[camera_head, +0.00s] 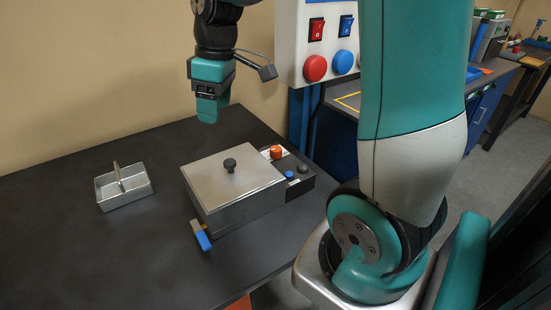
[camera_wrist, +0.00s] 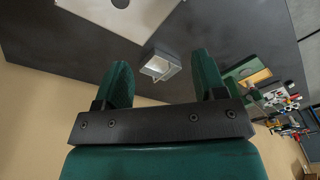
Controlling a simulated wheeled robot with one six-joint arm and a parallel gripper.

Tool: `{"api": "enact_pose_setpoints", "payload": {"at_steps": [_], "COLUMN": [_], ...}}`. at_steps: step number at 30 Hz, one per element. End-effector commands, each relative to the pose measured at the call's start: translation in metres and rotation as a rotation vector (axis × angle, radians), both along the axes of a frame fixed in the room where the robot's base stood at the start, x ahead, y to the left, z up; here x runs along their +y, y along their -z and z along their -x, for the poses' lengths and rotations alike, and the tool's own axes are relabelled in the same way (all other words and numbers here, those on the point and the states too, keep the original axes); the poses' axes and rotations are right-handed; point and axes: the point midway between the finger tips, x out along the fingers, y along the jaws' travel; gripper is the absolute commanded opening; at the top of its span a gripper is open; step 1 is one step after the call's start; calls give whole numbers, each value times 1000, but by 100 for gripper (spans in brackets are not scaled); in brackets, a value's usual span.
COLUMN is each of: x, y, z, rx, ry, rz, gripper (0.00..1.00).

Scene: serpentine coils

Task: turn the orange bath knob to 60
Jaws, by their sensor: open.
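The orange bath knob (camera_head: 276,152) sits on the dark control panel at the right side of a metal bath (camera_head: 240,213). A blue button (camera_head: 289,174) and a dark knob (camera_head: 303,169) are on the same panel. The bath's flat grey lid (camera_head: 205,177) is on and carries a black knob (camera_head: 230,165). My gripper (camera_head: 208,118) points down above the table, up and left of the orange knob and touching nothing. In the wrist view my gripper (camera_wrist: 162,75) shows two green fingers apart with nothing held. The orange knob is not visible there; its pointer and scale are too small to read.
A metal tray with a handle (camera_head: 125,192) stands left of the bath; it also shows in the wrist view (camera_wrist: 162,68). A blue-handled tap (camera_head: 202,238) juts from the bath's front. A white switch box (camera_head: 330,60) stands behind. Dark table (camera_head: 60,250) is clear at front left.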

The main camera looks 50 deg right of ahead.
Motion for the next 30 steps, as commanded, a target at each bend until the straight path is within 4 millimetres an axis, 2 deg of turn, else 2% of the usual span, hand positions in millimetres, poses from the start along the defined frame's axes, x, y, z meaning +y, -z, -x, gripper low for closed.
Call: {"api": "enact_pose_setpoints", "payload": {"at_steps": [1, 3, 6, 9, 12, 17, 30], "x": [-50, -107, -169, -202, -213, -212, -211], "y": [25, 40, 57, 66, 71, 91, 190], "z": [-17, -28, -29, -26, -25, -24, -24], "rx": [17, 38, 68, 84, 91, 95, 94], "ry": [32, 46, 58, 60, 59, 56, 56], "rz": [32, 68, 100, 113, 117, 114, 113], "gripper": [64, 64, 64, 64, 64, 64, 64]}}
